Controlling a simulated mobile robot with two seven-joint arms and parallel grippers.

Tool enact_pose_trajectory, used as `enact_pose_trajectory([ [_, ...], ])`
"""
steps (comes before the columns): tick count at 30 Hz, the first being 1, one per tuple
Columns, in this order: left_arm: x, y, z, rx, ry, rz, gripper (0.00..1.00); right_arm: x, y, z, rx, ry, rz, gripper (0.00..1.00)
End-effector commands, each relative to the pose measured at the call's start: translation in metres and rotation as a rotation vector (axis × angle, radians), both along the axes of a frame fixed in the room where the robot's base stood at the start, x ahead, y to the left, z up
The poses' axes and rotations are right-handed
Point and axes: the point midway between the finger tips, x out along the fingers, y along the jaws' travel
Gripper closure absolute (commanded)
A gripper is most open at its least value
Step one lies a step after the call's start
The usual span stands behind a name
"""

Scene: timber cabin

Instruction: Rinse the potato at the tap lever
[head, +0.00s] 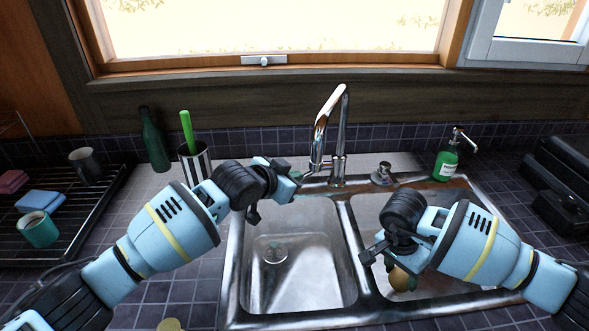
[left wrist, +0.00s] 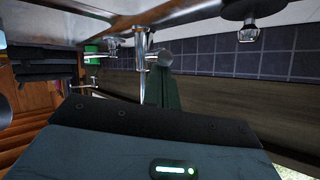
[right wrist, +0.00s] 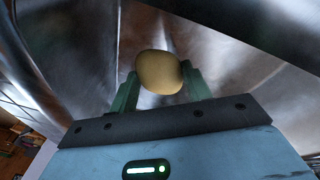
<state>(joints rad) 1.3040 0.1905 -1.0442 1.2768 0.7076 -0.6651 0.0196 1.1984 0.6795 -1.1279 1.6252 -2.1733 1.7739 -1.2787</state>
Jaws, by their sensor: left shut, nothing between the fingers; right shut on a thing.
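The tan potato (head: 399,280) is over the right basin in the head view. It also shows in the right wrist view (right wrist: 160,72), pinched between the fingertips of my right gripper (head: 382,260). The chrome tap (head: 337,105) stands behind the sink between the basins, and no running water shows. My left gripper (head: 294,180) is shut and empty just left of the tap's base. In the left wrist view its green fingers (left wrist: 161,84) reach up close to the chrome tap (left wrist: 142,48). I cannot tell whether they touch the lever, which is hard to make out.
The steel left basin (head: 300,275) is empty. A green soap bottle (head: 446,164) stands behind the right basin. A striped cup (head: 195,165) and a dark green bottle (head: 154,142) stand behind my left arm. A dish rack (head: 85,222) is at the left.

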Motion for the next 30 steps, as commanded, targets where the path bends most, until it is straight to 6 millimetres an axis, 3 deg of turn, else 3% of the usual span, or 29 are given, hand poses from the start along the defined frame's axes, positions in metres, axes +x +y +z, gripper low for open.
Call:
enact_pose_trajectory([
  [1,-0.002,0.000,-0.007,0.007,0.012,0.000,1.00,0.000,0.000,-0.001,-0.001,0.001,0.000,0.76],
  [5,-0.003,0.000,-0.002,0.008,0.011,0.001,1.00,0.002,0.000,0.006,0.000,-0.008,0.000,0.76],
  [15,-0.012,-0.003,0.049,0.003,-0.009,0.007,1.00,0.015,0.000,0.073,0.000,-0.099,0.000,0.76],
  [30,-0.067,0.048,0.067,0.002,-0.002,0.008,1.00,0.019,0.000,0.103,0.000,-0.142,0.000,0.76],
])
